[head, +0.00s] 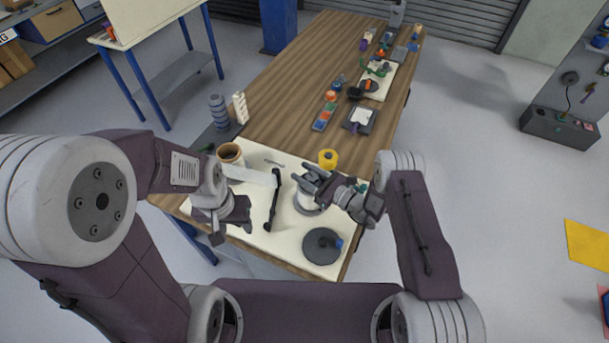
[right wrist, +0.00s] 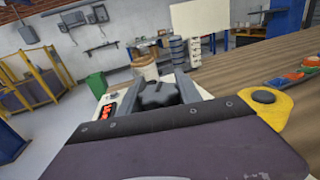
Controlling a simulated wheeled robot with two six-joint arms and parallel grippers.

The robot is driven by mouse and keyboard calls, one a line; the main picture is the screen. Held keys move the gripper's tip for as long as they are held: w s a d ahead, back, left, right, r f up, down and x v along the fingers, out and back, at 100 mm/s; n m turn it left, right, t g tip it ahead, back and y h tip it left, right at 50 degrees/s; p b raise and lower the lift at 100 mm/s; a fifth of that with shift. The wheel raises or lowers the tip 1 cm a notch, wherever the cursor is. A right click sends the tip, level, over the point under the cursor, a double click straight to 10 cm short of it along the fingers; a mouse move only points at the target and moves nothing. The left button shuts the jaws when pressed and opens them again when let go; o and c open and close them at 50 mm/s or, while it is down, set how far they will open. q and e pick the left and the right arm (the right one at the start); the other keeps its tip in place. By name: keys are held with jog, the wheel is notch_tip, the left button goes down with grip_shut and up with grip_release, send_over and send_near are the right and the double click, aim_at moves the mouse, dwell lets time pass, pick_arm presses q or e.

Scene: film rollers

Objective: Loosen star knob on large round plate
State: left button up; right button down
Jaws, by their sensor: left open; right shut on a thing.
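A cream board (head: 255,240) lies on the near end of the wooden table. A pale round part (head: 305,204) stands on it below my right gripper (head: 308,181). In the right wrist view a dark star knob (right wrist: 158,94) sits between the fingers of my right gripper, which is shut on it. The gripper hides the knob in the head view, and the plate beneath is mostly covered. A dark round disc (head: 322,245) with a small blue piece lies nearer on the board. My left gripper (head: 230,222) is open and empty by the board's left side.
A black bar (head: 272,200) stands between my grippers. A brown roll (head: 230,153) with a white strip (head: 250,176) is at the board's left. A yellow roll (head: 328,159) stands behind my right gripper. Several small parts lie farther along the table (head: 282,95).

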aim_at(318, 181)
jog(key=c, duration=0.8)
grip_release()
jog(key=shift+s+d, duration=0.2)
jog(key=shift+d, duration=0.1)
jog(key=b+v, duration=0.2)
jog(key=v, duration=0.6)
jog(key=shift+s+d, duration=0.1)
jog(key=shift+d, duration=0.1)
